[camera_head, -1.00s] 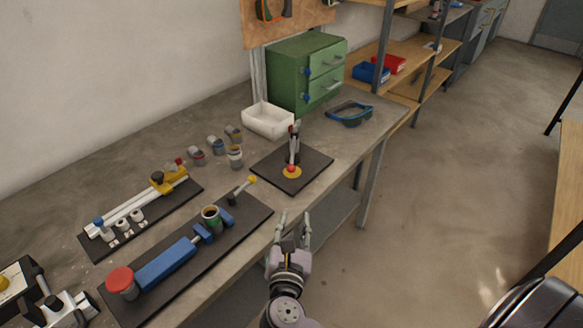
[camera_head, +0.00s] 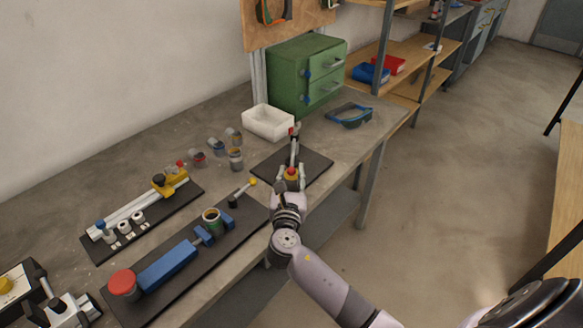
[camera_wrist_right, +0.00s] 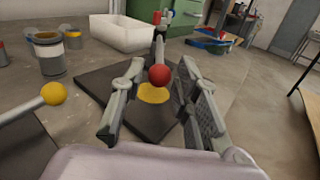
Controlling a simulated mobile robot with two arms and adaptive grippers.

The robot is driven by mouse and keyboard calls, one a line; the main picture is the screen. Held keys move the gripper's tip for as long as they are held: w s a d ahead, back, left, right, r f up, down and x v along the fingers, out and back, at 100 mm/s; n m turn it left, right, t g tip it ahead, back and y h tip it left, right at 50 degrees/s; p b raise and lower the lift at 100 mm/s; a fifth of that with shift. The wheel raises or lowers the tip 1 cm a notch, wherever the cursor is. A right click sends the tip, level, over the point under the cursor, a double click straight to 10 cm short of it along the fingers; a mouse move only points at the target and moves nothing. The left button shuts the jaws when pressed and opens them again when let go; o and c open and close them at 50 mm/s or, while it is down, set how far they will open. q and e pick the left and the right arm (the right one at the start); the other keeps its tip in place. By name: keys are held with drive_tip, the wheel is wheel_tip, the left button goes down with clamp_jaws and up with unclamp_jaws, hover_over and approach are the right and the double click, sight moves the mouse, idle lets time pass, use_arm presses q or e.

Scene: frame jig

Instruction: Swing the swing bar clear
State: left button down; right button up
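The swing bar (camera_head: 294,153) is a grey bar on a black plate (camera_head: 314,167) near the bench's front edge. It runs from a post at the back to a red ball knob at its near end. In the right wrist view the red knob (camera_wrist_right: 159,75) is above a yellow disc (camera_wrist_right: 153,93) on the plate. My right gripper (camera_head: 291,172) is open, with its fingers (camera_wrist_right: 160,80) to either side of the knob. I see a gap on both sides and no clear contact. My left gripper is not in view.
A white bin (camera_head: 268,123) and green drawer cabinet (camera_head: 305,75) stand behind the plate. Blue goggles (camera_head: 349,115) lie right of it. A lever with a yellow ball (camera_wrist_right: 54,94) is close on the left. Several small cans stand to the left.

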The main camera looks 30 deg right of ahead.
sight(293, 154)
drive_tip(key=shift+x, duration=1.3)
drive_tip(key=shift+c, duration=0.4)
clamp_jaws()
